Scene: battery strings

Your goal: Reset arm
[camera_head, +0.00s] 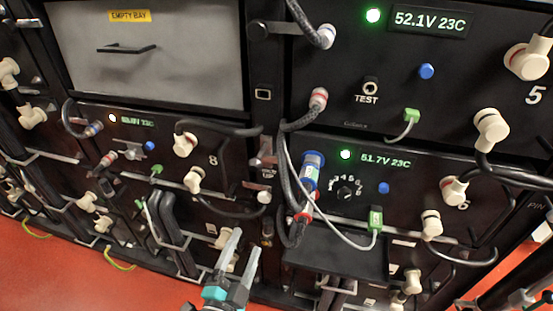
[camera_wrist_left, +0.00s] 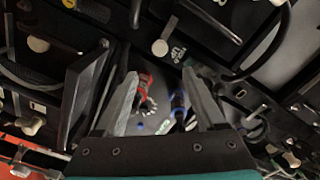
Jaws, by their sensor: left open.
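My left gripper (camera_head: 246,241) is at the bottom middle of the head view, in front of the lower battery racks. Its two grey fingers are apart and nothing shows between them; its body is teal and black. In the left wrist view the same gripper (camera_wrist_left: 160,76) has its fingers spread, with a red-and-dark part (camera_wrist_left: 146,90) and a blue part (camera_wrist_left: 178,106) visible beyond the gap. I cannot tell how far off these are. My right gripper is in neither view.
A black shelf (camera_head: 335,252) juts out right of the gripper. Above it are a blue-and-white cylinder (camera_head: 311,168), hanging cables and a green plug (camera_head: 375,220). A unit reading 51.7V 23C (camera_head: 386,162) is behind. The grey empty bay (camera_head: 150,65) is upper left.

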